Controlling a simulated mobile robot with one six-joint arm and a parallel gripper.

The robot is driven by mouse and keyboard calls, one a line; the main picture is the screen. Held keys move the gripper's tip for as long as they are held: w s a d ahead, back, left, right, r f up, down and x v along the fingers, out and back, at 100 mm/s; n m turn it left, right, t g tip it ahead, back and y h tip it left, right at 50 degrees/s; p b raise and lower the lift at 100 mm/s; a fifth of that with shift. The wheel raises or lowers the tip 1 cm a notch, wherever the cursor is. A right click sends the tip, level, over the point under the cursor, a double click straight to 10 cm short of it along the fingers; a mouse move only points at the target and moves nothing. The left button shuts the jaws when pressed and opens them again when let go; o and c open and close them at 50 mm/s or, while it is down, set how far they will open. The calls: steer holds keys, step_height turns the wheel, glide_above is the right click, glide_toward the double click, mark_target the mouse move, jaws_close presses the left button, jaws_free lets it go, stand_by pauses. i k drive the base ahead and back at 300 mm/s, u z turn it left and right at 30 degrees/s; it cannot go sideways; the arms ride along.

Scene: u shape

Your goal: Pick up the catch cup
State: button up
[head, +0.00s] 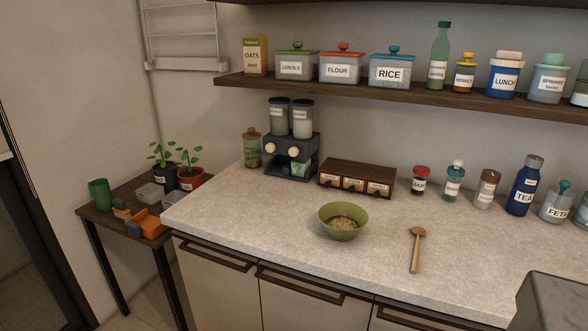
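A dark two-hopper dispenser (291,146) stands at the back left of the counter, with two labelled clear canisters on top and two pale round knobs on its front. A small pale green translucent cup (299,169), which looks like the catch cup, sits low in the dispenser's front opening, towards its right side. The dispenser's body partly hides it, and I cannot tell whether it holds anything. My gripper is not in view.
A green bowl of grain (343,220) and a wooden spoon (416,248) lie in front on the counter (270,220). A drawer box (357,177) stands right of the dispenser, a lidded jar (252,150) left. A shelf (350,92) hangs above. The counter's front left is clear.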

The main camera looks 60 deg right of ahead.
mark_target(299, 165)
steer(key=u, duration=0.55)
steer(key=k, duration=0.1)
steer(key=z, duration=2.15)
steer(key=k, duration=0.85)
steer(key=u, duration=0.15)
steer(key=i, duration=0.85)
steer(key=z, duration=0.05)
